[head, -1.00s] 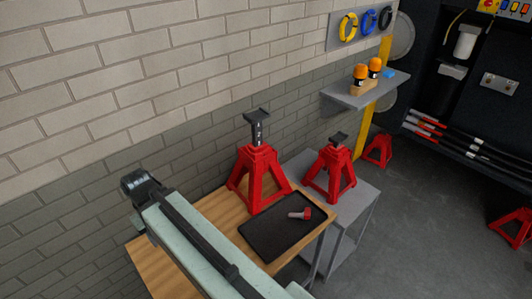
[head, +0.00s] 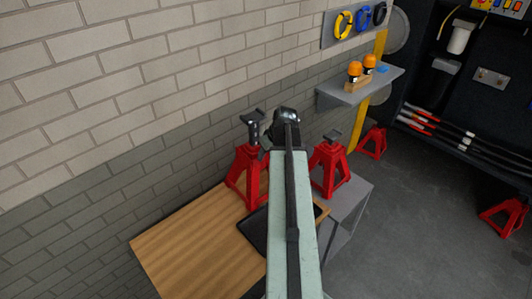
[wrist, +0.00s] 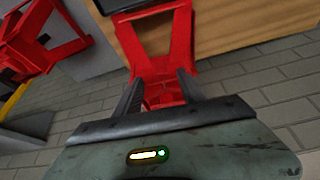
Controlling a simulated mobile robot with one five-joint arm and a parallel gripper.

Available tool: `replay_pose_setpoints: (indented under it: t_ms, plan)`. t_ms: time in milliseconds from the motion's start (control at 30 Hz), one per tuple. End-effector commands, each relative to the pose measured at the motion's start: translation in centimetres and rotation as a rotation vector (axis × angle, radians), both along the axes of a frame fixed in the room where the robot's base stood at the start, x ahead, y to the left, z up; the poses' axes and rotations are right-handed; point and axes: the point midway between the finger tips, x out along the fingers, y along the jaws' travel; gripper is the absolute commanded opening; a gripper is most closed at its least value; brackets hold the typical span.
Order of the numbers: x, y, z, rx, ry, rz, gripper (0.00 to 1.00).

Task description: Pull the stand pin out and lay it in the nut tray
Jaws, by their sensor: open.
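A red jack stand (head: 243,180) with a dark post (head: 252,128) stands upright on the wooden bench (head: 180,245). I cannot make out the stand pin in either current view. My gripper (wrist: 160,82) is open. In the wrist view its two dark fingers point at the red stand (wrist: 155,68), with red parts showing between them. I cannot tell whether they touch it. In the head view my arm's end hides the fingers.
A second red stand (head: 328,168) is on a grey cart (head: 350,195) to the right; it also shows in the wrist view (wrist: 42,38). A wall shelf (head: 365,88) holds orange-topped items. The brick wall is close behind the bench. The bench's left part is bare.

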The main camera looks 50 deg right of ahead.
Motion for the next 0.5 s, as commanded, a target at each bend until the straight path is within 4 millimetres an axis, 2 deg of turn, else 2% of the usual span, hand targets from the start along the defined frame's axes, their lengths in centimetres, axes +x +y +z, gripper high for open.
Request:
replay_pose_setpoints:
  t_ms: [167, 500]
  plan:
    - [0.5, 0.0, -1.6, 0.0, 0.001, 0.001, 0.47]
    - [2.7, -0.3, -7.0, 0.001, 0.002, 0.001, 0.47]
